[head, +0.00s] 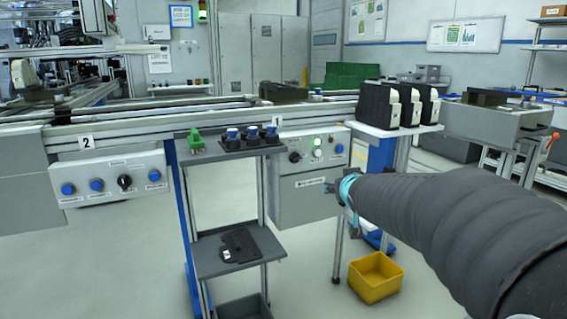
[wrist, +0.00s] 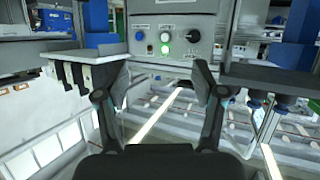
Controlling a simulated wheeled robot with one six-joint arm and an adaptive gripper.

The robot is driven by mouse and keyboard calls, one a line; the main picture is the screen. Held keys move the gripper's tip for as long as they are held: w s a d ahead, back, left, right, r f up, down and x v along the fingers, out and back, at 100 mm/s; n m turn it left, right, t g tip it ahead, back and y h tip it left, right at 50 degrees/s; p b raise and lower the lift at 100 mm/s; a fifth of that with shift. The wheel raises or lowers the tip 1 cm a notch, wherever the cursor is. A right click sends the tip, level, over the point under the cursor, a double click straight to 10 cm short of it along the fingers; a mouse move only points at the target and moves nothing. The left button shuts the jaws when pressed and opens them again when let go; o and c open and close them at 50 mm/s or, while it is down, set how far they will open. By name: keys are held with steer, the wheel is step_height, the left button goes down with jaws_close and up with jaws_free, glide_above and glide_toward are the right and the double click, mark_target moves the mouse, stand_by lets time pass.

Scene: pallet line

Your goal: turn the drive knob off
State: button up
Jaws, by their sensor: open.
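The wrist view, upside down, shows this knob (wrist: 193,36) above the right finger and the blue button (wrist: 139,36) at left. A second black knob (head: 125,182) is on the panel under sign 2. Their labels are too small to read. My gripper (wrist: 160,80) is open and empty, facing the sign 1 panel, apart from the knob. In the head view my arm hides most of it.
A grey shelf cart (head: 240,262) stands left of the panel, with blue-capped items (head: 252,135) on top. Several black-and-white modules (head: 380,104) stand on a ledge at right. A yellow bin (head: 375,277) is on the floor below. Floor at front left is clear.

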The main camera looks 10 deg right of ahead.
steer(key=w+f+n+t+y, duration=0.1)
steer(key=w+n+t+y, duration=0.15)
steer(key=w, duration=0.85)
steer(key=n+y, duration=0.1)
steer(key=y, duration=0.4)
glide_toward(298, 160)
steer(key=shift+t+h, duration=0.25)
steer(key=shift+t, duration=0.2)
steer(key=x, duration=0.3)
steer(key=p+x, duration=0.1)
steer(key=x, duration=0.5)
steer(key=shift+w+a+f, duration=0.2)
steer(key=shift+a+f, duration=0.1)
steer(key=c, duration=1.1)
